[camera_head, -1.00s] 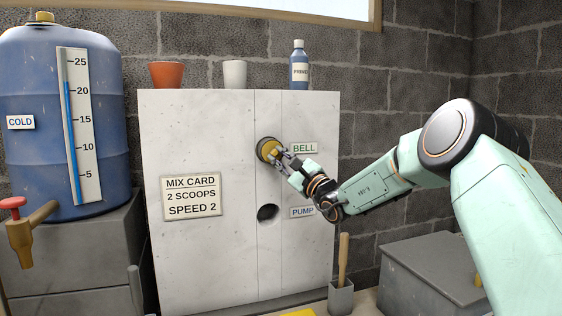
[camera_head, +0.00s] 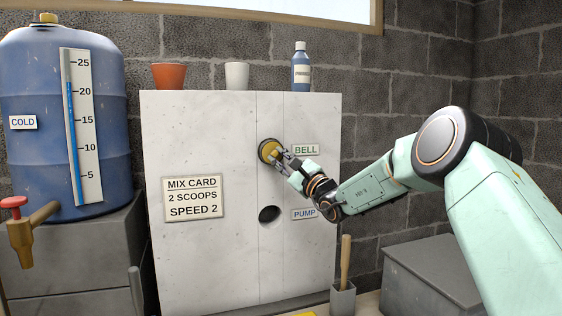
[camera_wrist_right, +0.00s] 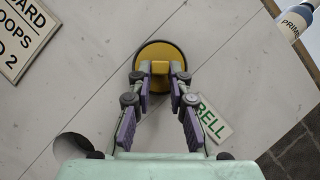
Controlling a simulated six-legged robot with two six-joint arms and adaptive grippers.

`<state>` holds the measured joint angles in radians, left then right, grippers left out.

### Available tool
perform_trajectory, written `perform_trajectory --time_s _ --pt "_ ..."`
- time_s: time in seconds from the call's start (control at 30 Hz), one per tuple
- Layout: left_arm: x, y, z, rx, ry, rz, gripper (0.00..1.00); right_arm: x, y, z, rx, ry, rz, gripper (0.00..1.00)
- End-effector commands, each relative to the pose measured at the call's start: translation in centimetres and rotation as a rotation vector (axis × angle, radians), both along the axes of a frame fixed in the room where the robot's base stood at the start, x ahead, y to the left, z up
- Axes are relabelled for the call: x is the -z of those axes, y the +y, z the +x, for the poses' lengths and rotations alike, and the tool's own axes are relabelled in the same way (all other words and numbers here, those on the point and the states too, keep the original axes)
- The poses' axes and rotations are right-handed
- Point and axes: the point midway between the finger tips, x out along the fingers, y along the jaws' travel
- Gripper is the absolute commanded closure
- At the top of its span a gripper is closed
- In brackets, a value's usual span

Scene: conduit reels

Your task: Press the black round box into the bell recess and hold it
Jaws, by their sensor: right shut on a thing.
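The round box (camera_head: 268,150) sits at the upper hole of the white panel, left of the green BELL label (camera_head: 305,150). Its face is yellow with a black rim. In the right wrist view the round box (camera_wrist_right: 172,52) shows a small raised yellow grip block. My right gripper (camera_head: 281,156) is shut on that block, its fingertips (camera_wrist_right: 160,74) on both sides of it. The box lies against the panel; how deep it sits cannot be told. An empty round recess (camera_head: 269,214) is below, left of the PUMP label (camera_head: 304,213). My left gripper is not in view.
The white panel (camera_head: 210,260) carries a mix card (camera_head: 193,198). An orange pot, a white pot and a blue bottle (camera_head: 301,68) stand on top. A blue barrel (camera_head: 100,120) with a tap is at left. A grey holder (camera_head: 342,298) with a wooden handle stands in front.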

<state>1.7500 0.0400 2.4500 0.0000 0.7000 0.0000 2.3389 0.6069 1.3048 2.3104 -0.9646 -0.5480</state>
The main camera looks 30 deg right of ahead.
Motion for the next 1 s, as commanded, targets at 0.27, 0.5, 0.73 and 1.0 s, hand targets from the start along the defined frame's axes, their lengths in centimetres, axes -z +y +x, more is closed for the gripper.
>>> perform_trajectory --time_s 0.27,0.5,0.73,1.0 --pt "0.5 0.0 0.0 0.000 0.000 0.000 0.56 0.0 -0.2 0.6 0.000 -0.002 -0.001 1.00" --pt "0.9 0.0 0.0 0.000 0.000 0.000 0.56 0.0 -0.2 1.1 -0.001 -0.001 0.000 1.00" --pt "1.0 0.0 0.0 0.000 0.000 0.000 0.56 -0.1 -0.3 1.3 0.000 -0.001 0.000 1.00" --pt "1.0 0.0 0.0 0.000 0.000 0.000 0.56 -0.1 -0.3 1.3 0.000 -0.001 0.000 1.00"
